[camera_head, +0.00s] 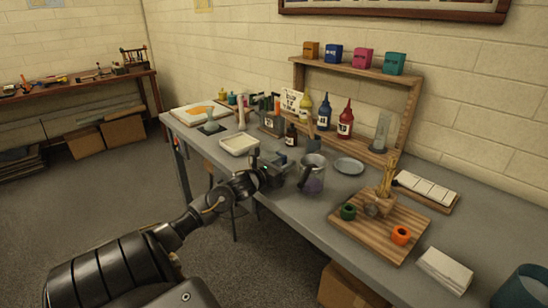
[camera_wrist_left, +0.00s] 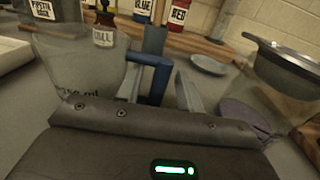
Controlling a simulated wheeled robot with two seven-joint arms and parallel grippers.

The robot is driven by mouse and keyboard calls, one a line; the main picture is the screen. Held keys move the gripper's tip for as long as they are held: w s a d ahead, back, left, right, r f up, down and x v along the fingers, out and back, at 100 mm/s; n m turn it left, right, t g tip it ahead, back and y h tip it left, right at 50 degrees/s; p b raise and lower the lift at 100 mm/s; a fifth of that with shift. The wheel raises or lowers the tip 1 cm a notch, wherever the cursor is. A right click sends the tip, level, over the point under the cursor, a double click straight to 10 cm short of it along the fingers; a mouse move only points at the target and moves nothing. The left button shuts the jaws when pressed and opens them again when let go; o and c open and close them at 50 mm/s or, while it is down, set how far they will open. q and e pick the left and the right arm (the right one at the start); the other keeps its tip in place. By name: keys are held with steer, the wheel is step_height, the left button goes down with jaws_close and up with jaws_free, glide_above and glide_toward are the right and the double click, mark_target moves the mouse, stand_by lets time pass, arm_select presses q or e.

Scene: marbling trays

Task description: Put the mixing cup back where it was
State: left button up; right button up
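A clear mixing cup (camera_wrist_left: 75,65) with ml markings and a blue handle (camera_wrist_left: 155,72) fills the left of the left wrist view. In the head view it is mostly hidden behind my left gripper (camera_head: 284,172). My left gripper's two fingers (camera_wrist_left: 158,95) stand on either side of the handle, with a visible gap, so the gripper looks open around it. The cup looks upright and close to the table; I cannot tell whether it touches. My right gripper is not in view.
A white tray (camera_head: 239,151), a small grey dish (camera_head: 349,166) and a wooden board (camera_head: 352,236) with cups lie nearby. Blue and red bottles (camera_head: 345,124) stand behind.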

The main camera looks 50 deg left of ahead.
arm_select(q)
steer(key=s, duration=0.7)
steer(key=s+d+b, duration=0.1)
steer(key=s, duration=0.2)
steer(key=shift+s+f, duration=0.1)
steer(key=shift+s, duration=0.85)
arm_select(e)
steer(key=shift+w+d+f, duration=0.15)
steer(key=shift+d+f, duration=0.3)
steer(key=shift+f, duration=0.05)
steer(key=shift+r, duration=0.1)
